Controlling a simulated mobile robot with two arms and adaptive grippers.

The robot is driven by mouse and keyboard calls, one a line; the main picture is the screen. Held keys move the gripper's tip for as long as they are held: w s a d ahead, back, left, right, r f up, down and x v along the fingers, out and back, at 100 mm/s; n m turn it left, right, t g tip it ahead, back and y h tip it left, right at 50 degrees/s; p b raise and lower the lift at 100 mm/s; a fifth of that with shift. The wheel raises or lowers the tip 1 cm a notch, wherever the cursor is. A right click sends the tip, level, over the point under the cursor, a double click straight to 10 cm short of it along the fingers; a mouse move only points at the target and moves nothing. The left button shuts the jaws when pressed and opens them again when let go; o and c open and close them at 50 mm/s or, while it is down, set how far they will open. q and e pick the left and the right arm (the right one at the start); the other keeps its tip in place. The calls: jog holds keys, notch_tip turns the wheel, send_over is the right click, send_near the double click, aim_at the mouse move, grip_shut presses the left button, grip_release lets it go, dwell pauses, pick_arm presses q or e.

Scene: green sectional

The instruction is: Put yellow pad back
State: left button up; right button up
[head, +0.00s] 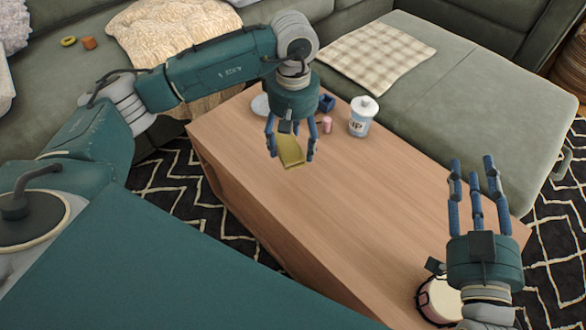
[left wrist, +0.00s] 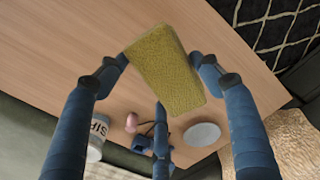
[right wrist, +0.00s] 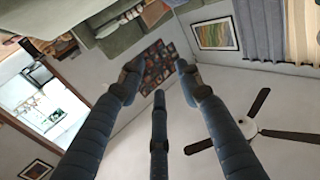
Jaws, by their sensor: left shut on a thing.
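The yellow pad (head: 291,151) is a flat yellow block held below my left gripper (head: 291,150), over the far left part of the wooden coffee table. In the left wrist view the pad (left wrist: 168,70) sits tilted between the blue fingers of my left gripper (left wrist: 165,85), with the table top behind it. My left gripper is shut on the pad. My right gripper (head: 475,170) points upward near the table's right end, its blue fingers apart and empty. In the right wrist view my right gripper (right wrist: 155,80) has nothing between its fingers, only the room beyond.
The coffee table (head: 370,220) is mostly bare. At its far end are a white lidded canister (head: 363,117), a blue item (head: 326,103), a pink item (head: 327,125) and a pale round dish (head: 260,106). A round container (head: 440,298) is beside my right gripper. The green sectional (head: 460,110) borders the table.

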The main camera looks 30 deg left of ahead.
pick_arm(q)
jog(key=b, duration=0.1)
send_over(293, 174)
notch_tip(293, 174, down, 6)
jog(key=shift+r, duration=0.1)
jog(key=shift+f, duration=0.4)
notch_tip(293, 174, down, 3)
jog(key=shift+f+b, duration=0.2)
jog(key=shift+b, duration=0.45)
pick_arm(e)
jog(key=s+r+t+y, duration=0.1)
jog(key=s+r+t, duration=0.1)
jog(key=r, duration=0.4)
jog(key=s+r+t+y, duration=0.1)
jog(key=s+r+t, duration=0.1)
jog(key=r+t, duration=0.2)
notch_tip(293, 174, up, 3)
jog(key=shift+s+a+r+t, duration=0.2)
jog(key=shift+s+t, duration=0.1)
jog(key=shift+t, duration=0.1)
pick_arm(q)
jog(key=shift+f, duration=0.1)
pick_arm(e)
jog(key=shift+s+r+t+y, duration=0.3)
pick_arm(q)
jog(key=o, duration=1)
jog(key=shift+o, duration=0.2)
pick_arm(e)
jog(key=shift+s+d+r, duration=0.1)
jog(key=shift+r, duration=0.05)
